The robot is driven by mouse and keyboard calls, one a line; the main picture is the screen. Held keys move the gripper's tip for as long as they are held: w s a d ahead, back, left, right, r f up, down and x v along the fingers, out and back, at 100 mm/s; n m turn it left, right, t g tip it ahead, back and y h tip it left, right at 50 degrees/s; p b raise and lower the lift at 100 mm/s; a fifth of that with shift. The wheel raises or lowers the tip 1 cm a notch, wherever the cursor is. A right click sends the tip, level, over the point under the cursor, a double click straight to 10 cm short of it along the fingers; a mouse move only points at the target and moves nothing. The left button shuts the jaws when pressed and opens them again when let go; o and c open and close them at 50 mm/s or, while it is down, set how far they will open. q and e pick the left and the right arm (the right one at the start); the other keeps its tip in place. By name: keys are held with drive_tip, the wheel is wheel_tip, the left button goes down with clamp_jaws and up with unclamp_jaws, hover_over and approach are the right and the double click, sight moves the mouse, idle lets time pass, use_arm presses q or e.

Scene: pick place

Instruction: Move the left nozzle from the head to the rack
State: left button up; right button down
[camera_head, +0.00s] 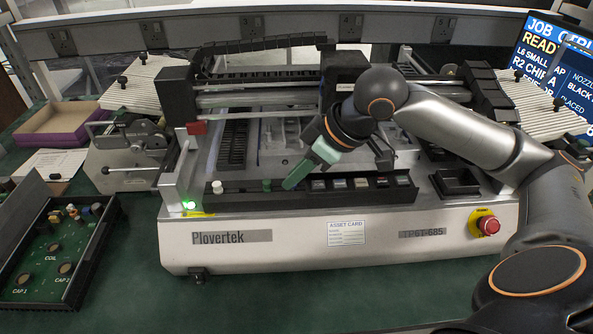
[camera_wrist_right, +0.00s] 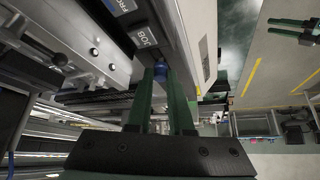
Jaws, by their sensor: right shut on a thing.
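The rack (camera_head: 240,190) is a black strip with small label plates along the machine's front edge. It holds a white nozzle (camera_head: 217,187) at its left and a green nozzle (camera_head: 267,185) farther right. My right gripper (camera_head: 290,184) reaches down to the rack just right of the green nozzle. In the wrist view its green fingers (camera_wrist_right: 162,88) are shut on a small blue nozzle (camera_wrist_right: 160,72), close beside the rack's labelled face (camera_wrist_right: 146,40). Whether the nozzle sits in a slot cannot be told. The machine's black head (camera_head: 345,66) is behind my arm; its underside is hidden.
A red stop button (camera_head: 488,226) is at the machine's front right, near a small black tray (camera_head: 456,182). A board with parts (camera_head: 45,250) lies at the left. A monitor (camera_head: 555,65) stands at the right. The green table in front is clear.

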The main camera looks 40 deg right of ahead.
drive_tip(key=shift+p, duration=0.45)
idle(0.4)
drive_tip(key=c, duration=0.7)
unclamp_jaws()
drive_tip(key=shift+c, duration=0.2)
drive_tip(key=c, duration=0.3)
drive_tip(key=shift+c, duration=0.2)
